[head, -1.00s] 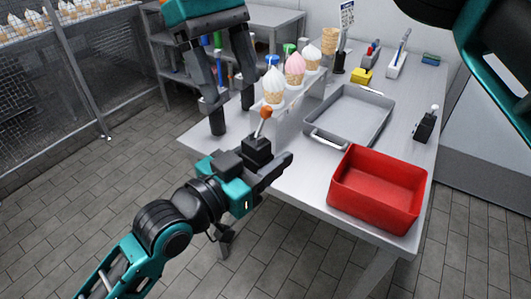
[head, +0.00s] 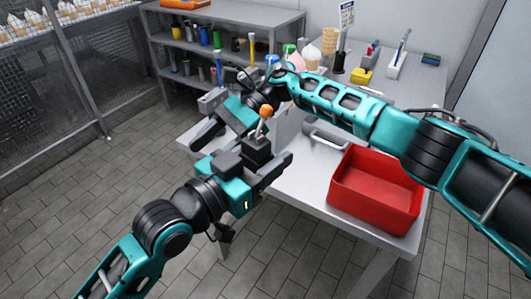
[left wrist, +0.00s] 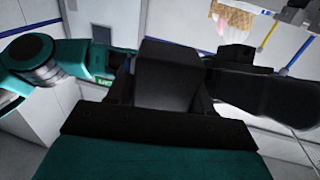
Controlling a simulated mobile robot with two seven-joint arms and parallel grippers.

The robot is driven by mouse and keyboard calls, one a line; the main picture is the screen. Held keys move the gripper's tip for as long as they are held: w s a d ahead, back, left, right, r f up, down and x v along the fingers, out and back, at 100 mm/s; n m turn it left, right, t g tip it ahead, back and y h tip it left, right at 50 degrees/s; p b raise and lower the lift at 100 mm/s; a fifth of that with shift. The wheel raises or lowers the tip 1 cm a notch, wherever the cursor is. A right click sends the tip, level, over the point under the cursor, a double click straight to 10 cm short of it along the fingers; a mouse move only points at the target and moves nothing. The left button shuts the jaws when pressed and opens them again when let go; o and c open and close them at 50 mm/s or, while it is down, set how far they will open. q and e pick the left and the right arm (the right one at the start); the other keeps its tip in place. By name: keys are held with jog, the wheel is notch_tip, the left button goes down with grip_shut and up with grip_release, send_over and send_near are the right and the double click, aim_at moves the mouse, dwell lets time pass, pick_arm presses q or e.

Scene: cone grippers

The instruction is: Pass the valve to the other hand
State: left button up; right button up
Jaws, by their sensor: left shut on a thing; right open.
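The valve (head: 257,151) is a black block with a short stem and an orange ball knob on top. My left gripper (head: 262,164) is shut on its body and holds it upright, knob up, off the table's near left corner. In the left wrist view the valve (left wrist: 168,75) is a dark block in the middle, its knob out of sight. My right gripper (head: 206,118) is open and empty. It is just behind and left of the valve, its fingers pointing left, away from the valve. The right arm reaches across from the right.
A red bin (head: 375,190) stands on the table (head: 305,182) at the near right. Ice cream cones, partly hidden, stand farther back. A shelf unit (head: 225,22) with bottles is behind.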

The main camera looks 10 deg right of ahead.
jog(key=s+a+f+m+t+y, duration=0.2)
jog(key=a+f+m+t+y, duration=0.15)
jog(key=m, duration=0.75)
jog(key=s+a+f+m+t+y, duration=0.25)
jog(key=m+t+y, duration=0.2)
jog(key=m, duration=0.55)
jog(key=d+f+m+t+h, duration=0.4)
jog(key=d+m+t, duration=0.25)
jog(key=m, duration=0.55)
jog(key=d+f+m+t+h, duration=0.35)
jog(key=d+m+t, duration=0.3)
jog(key=m, duration=0.55)
jog(key=s+d+f+m+g+h, duration=0.4)
jog(key=s+d+f+m+h, duration=0.5)
jog(key=s+d+f+m, duration=0.2)
jog(key=s+d+m, duration=0.1)
jog(key=s+d, duration=0.1)
jog(key=d, duration=0.1)
jog(key=shift+s+d+f+g, duration=0.15)
jog(key=shift+s+d+g, duration=0.15)
jog(key=shift+d, duration=0.1)
jog(key=shift+h, duration=0.25)
